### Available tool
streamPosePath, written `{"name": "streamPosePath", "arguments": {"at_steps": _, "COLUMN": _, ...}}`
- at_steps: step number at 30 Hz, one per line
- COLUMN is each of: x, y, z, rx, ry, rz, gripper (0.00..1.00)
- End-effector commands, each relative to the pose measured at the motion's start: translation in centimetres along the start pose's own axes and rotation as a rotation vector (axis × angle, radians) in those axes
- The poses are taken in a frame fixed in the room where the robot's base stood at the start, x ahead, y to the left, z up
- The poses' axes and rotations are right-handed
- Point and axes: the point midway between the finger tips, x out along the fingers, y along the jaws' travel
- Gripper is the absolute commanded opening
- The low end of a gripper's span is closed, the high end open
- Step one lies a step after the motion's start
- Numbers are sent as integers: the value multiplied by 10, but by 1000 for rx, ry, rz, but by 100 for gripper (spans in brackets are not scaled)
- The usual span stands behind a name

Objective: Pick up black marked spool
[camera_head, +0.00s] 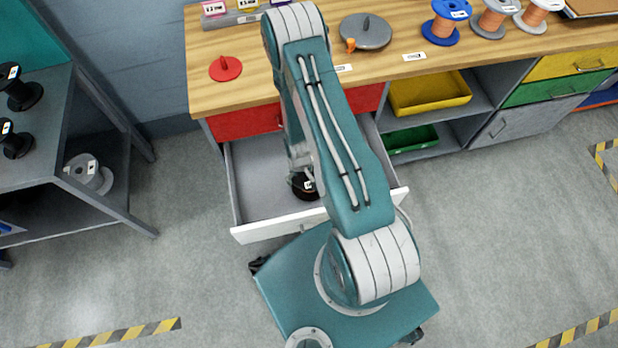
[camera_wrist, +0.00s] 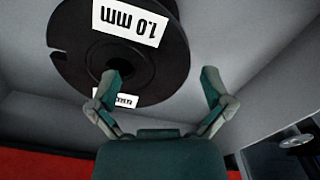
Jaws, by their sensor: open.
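A black spool (camera_head: 304,186) lies in the open drawer (camera_head: 251,199) under the wooden workbench, partly hidden by my arm in the head view. In the wrist view the black spool (camera_wrist: 72,52) shows large at the upper left, with a white label (camera_wrist: 123,20) reading 1.0 mm and a second label near its lower edge. My gripper (camera_wrist: 161,78) is open. Its left finger overlaps the spool near its centre hole in the picture, and its right finger is beyond the spool's right rim. I cannot tell whether either finger touches it.
Other black spools (camera_head: 22,92) stand on the dark shelf at the left, with a grey spool (camera_head: 90,174) on its lower level. Blue and grey spools (camera_head: 444,22) stand on the workbench (camera_head: 300,72). The drawer walls (camera_wrist: 262,90) surround my gripper. Floor to the right is clear.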

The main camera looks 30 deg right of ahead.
Motion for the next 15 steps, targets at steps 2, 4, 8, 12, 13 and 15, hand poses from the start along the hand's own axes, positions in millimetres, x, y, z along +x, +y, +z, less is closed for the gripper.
{"name": "streamPosePath", "arguments": {"at_steps": 2, "x": 7, "y": 0, "z": 0, "rx": 0, "ry": -1, "rz": 0, "gripper": 100}}
{"name": "streamPosePath", "arguments": {"at_steps": 4, "x": 10, "y": 0, "z": 0, "rx": 0, "ry": 0, "rz": 0, "gripper": 100}}
{"name": "streamPosePath", "arguments": {"at_steps": 8, "x": 10, "y": 0, "z": 0, "rx": 0, "ry": 0, "rz": 0, "gripper": 100}}
{"name": "streamPosePath", "arguments": {"at_steps": 12, "x": 10, "y": 0, "z": 0, "rx": 0, "ry": 0, "rz": 0, "gripper": 73}}
{"name": "streamPosePath", "arguments": {"at_steps": 13, "x": 10, "y": 0, "z": 0, "rx": 0, "ry": 0, "rz": 0, "gripper": 60}}
{"name": "streamPosePath", "arguments": {"at_steps": 15, "x": 10, "y": 0, "z": 0, "rx": 0, "ry": 0, "rz": 0, "gripper": 29}}
